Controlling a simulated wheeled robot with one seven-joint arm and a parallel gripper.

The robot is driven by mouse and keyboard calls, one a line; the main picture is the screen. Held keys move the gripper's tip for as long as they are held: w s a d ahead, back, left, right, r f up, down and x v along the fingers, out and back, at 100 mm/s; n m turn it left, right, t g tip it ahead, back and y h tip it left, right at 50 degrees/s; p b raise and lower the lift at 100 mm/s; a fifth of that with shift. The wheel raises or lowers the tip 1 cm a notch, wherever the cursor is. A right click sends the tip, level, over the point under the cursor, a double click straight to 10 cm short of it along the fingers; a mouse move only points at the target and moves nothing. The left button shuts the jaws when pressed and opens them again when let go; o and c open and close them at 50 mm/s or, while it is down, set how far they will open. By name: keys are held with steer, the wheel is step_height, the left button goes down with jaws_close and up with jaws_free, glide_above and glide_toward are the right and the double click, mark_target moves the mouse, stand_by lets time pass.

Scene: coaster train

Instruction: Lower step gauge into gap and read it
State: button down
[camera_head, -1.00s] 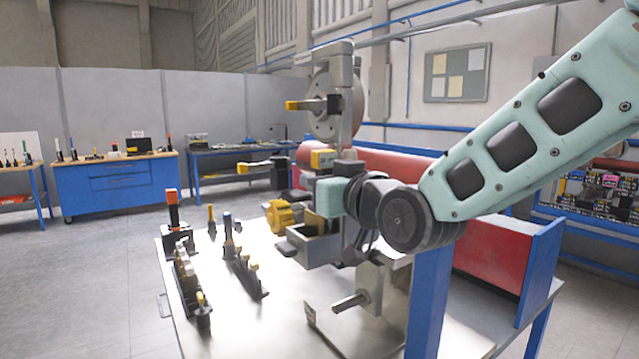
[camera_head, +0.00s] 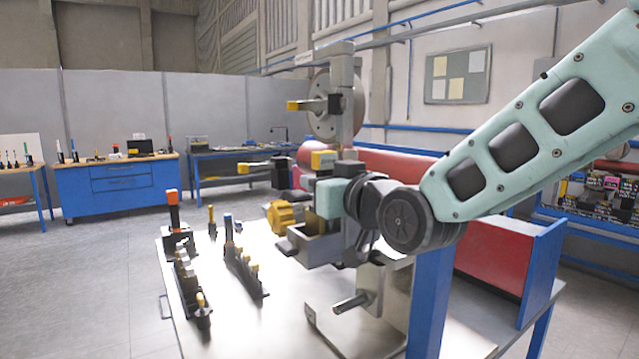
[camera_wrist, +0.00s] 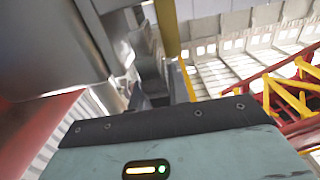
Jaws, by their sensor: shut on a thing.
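In the wrist view my gripper (camera_wrist: 160,98) is shut, with its dark fingers beyond the teal housing. A thin yellow strip (camera_wrist: 168,32) runs up from the fingers and looks like part of the held step gauge. Its steps and any reading cannot be made out. A large grey metal part (camera_wrist: 55,45) stands close on the left. In the head view my teal wrist (camera_head: 330,198) is beside the steel fixture column (camera_head: 345,120) over the bench. The fingers, gauge tip and gap are hidden or too small to tell there.
The steel bench (camera_head: 275,325) carries a rack of upright tools (camera_head: 185,270) at the left, a yellow motor (camera_head: 285,216) and a bracket with a pin (camera_head: 350,303). A blue post (camera_head: 430,300) stands at the front right. Bare bench top lies between rack and bracket.

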steer(key=shift+f+b, duration=0.6)
steer(key=shift+b, duration=0.2)
stand_by(0.6)
steer(key=shift+a+b, duration=0.1)
steer(key=shift+b, duration=0.25)
stand_by(1.0)
steer(key=shift+f+b, duration=1.15)
steer(key=shift+b, duration=0.2)
stand_by(3.3)
steer(key=shift+r, duration=0.1)
